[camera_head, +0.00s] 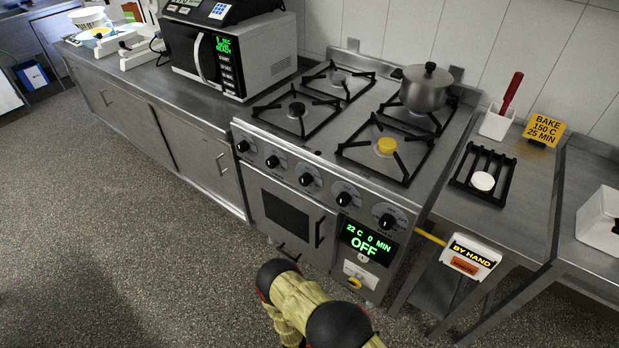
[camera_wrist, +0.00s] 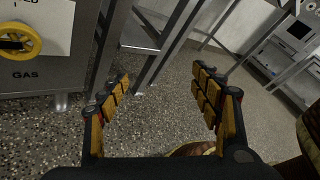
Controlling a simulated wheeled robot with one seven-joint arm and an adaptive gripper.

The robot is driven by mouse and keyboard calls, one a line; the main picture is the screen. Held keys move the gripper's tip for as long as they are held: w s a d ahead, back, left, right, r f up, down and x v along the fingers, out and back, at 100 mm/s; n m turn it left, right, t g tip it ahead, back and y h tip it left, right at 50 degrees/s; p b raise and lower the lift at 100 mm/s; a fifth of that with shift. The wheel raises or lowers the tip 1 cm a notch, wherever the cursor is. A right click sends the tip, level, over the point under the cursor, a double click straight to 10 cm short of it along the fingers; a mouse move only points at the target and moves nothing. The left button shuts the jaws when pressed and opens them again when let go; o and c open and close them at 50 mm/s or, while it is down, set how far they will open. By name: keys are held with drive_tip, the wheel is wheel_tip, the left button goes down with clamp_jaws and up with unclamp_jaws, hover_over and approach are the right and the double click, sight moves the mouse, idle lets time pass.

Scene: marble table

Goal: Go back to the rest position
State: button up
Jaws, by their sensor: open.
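My gripper (camera_wrist: 160,98) shows in the wrist view with its two yellow-padded fingers spread wide. Nothing is between them; speckled floor shows behind. To its left is a panel marked GAS with a yellow round valve (camera_wrist: 18,39). In the head view part of my arm shows at the bottom centre, in front of the stove (camera_head: 330,225); the fingertips are not visible there. The stove display (camera_head: 367,243) reads 22 C, 0 MIN, OFF. The yellow valve also shows low on the stove front (camera_head: 354,283).
A pot (camera_head: 425,92) stands on the back right burner. A microwave (camera_head: 228,55) is on the counter at left. A BY HAND sign (camera_head: 470,257) sticks out right of the stove. Steel tables with legs stand at right. The floor (camera_head: 120,240) at left is clear.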

drive_tip(key=s+a+r+m+g+y+p, duration=0.1)
drive_tip(key=a+r+m+g+y, duration=0.2)
drive_tip(key=r+m, duration=0.75)
drive_tip(key=s+a+r+m+g+y+p, duration=0.1)
drive_tip(key=a+r+m+g+y, duration=0.2)
drive_tip(key=r, duration=1.4)
drive_tip(key=a+r+m+g+y+p, duration=0.15)
drive_tip(key=r+m+y, duration=0.4)
drive_tip(key=r, duration=0.85)
drive_tip(key=s+d+r+m+t+y+p, duration=0.1)
drive_tip(key=s+d+r+m+t, duration=0.1)
drive_tip(key=r, duration=0.8)
drive_tip(key=s+d+r+m+t+y+p, duration=0.1)
drive_tip(key=s+d+r+m+t, duration=0.1)
drive_tip(key=r, duration=0.7)
drive_tip(key=s+d+r+m+t+y+p, duration=0.1)
drive_tip(key=r+t, duration=0.4)
drive_tip(key=r, duration=0.5)
drive_tip(key=s+d+m, duration=0.1)
drive_tip(key=s+m, duration=0.1)
drive_tip(key=shift+r+m+y, duration=0.35)
drive_tip(key=shift+m, duration=0.05)
drive_tip(key=shift+s+t, duration=0.1)
drive_tip(key=shift+t, duration=0.15)
drive_tip(key=shift+c, duration=0.2)
